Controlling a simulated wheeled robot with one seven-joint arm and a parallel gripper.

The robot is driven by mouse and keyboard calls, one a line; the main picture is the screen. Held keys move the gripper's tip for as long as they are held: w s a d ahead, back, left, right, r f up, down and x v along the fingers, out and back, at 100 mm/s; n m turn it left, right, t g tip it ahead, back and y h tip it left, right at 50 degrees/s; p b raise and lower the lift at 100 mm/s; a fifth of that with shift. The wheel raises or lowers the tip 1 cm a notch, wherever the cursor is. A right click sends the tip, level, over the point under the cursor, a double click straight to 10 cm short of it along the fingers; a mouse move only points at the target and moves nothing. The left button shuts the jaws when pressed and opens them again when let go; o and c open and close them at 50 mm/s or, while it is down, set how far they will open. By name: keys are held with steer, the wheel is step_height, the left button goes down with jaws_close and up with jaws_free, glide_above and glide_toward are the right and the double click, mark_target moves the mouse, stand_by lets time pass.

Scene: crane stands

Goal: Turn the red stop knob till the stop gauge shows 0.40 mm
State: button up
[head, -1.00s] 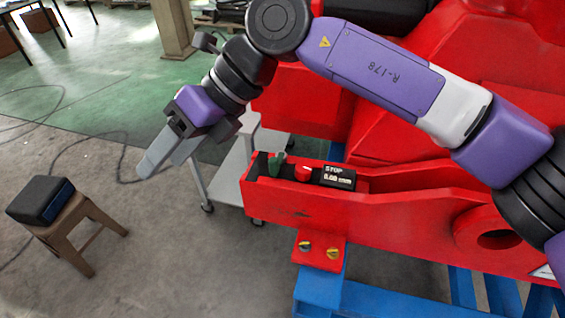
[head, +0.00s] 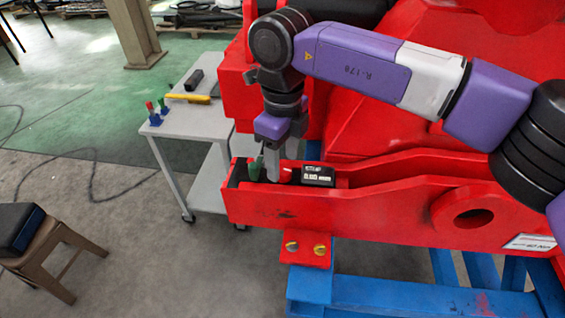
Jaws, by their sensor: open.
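The red stop knob (head: 287,175) sits in the channel of the red crane part, mostly hidden behind my gripper. The black stop gauge (head: 318,175) is just to its right; its white digits are too small to read. My gripper (head: 275,178) points straight down into the channel, open, with its fingertips at the knob. I cannot tell whether they touch it or stand on both sides of it. A green knob (head: 255,169) is just left of the fingers.
The channel's red front wall (head: 330,214) and the red body behind bound the space around my gripper. A grey trolley (head: 190,120) at left carries small red, green and blue items, a yellow tool and a black block. A stool (head: 50,250) stands front left.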

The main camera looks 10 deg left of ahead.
steer(key=shift+f, duration=1.3)
jaws_close()
